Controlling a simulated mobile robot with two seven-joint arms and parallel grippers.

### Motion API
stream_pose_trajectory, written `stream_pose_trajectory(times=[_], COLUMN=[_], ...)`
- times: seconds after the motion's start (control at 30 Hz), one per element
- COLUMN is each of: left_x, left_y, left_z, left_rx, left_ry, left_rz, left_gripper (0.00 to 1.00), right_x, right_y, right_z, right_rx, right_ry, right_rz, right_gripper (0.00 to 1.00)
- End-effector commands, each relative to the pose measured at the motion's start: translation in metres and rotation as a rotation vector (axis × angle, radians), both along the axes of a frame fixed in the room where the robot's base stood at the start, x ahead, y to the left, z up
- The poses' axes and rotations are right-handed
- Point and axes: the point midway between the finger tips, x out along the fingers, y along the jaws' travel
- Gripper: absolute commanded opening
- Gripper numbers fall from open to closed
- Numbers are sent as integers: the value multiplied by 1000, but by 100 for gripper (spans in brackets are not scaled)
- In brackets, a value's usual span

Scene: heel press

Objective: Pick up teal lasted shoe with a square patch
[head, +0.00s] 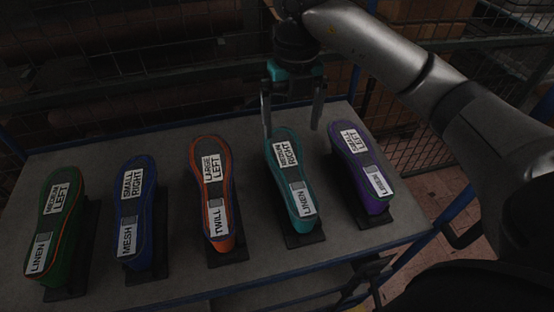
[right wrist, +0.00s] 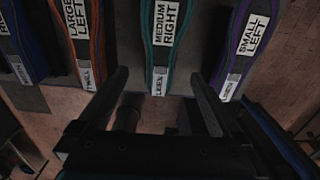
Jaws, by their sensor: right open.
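The teal lasted shoe (head: 291,174) lies sole up on a dark stand, fourth from the left in the head view. Its sole has labels reading MEDIUM RIGHT and LINEN, with a small grey square patch (head: 297,186) between them. It also shows in the right wrist view (right wrist: 161,58), upper middle. My right gripper (head: 292,130) is open and empty at the far end of the teal shoe, fingers pointing down. In the right wrist view its fingertips (right wrist: 158,78) appear on either side of the shoe's LINEN end; contact is not clear. My left gripper is not in view.
The purple shoe (head: 358,168) stands close to the right of the teal one. The orange-and-blue shoe (head: 216,187), blue shoe (head: 133,208) and green shoe (head: 60,222) stand to the left. All rest on a grey table (head: 262,258) with bare gaps between stands. Wire mesh stands behind.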

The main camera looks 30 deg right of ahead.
Motion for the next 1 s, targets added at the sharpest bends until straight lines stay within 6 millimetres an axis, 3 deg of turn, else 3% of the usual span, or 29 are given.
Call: stream_pose_trajectory(times=[0.07,0.17,0.3,0.4,0.6,0.87,1.0], left_x=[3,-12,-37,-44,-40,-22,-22], left_y=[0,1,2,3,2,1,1], left_z=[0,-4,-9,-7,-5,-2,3], left_rx=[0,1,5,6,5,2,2], left_ry=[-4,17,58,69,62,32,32], left_rz=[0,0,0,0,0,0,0], left_gripper=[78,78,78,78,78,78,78], right_x=[0,-1,-2,-3,-2,-3,-5], right_y=[-2,-2,-2,-2,-2,-1,-1], right_z=[-2,-11,-34,-55,-89,-107,-127], right_rx=[-8,-9,-7,-9,-6,-7,-6], right_ry=[3,5,10,10,8,7,9], right_rz=[-4,-6,-5,-5,-4,-3,-4], right_gripper=[100,100,100,100,100,100,100])
